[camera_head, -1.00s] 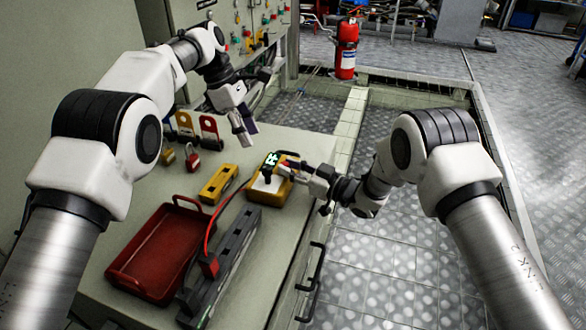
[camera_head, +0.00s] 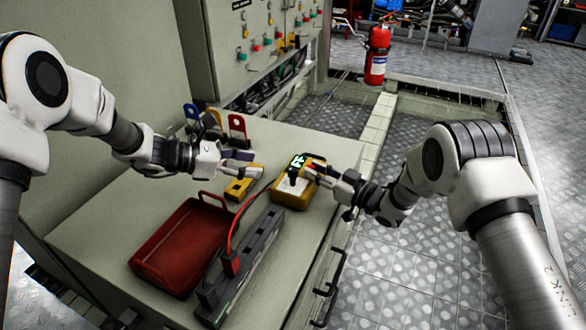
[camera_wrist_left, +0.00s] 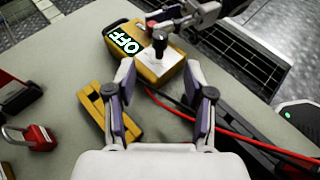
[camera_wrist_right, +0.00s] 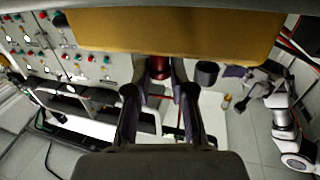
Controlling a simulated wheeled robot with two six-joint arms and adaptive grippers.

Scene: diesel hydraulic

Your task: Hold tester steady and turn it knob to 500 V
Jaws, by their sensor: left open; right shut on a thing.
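The yellow tester (camera_head: 274,194) sits on the bench top near its right edge. Its green display reads OFF in the left wrist view (camera_wrist_left: 123,40). The black knob (camera_wrist_left: 160,42) stands on its pale panel. My right gripper (camera_head: 308,173) reaches in from the right and is shut on the tester; the exact grip spot is hard to see. The tester's yellow body (camera_wrist_right: 180,32) fills the top of the right wrist view. My left gripper (camera_head: 252,163) is open and empty, left of the tester, its fingers pointing toward it and apart from it.
A yellow block (camera_head: 238,189) lies under my left gripper. A red tray (camera_head: 150,262), a long dark block (camera_head: 257,250) and a red lead (camera_head: 232,228) lie in front. Padlocks and tags (camera_head: 237,126) stand behind. The cabinet panel (camera_head: 245,70) rises at the back.

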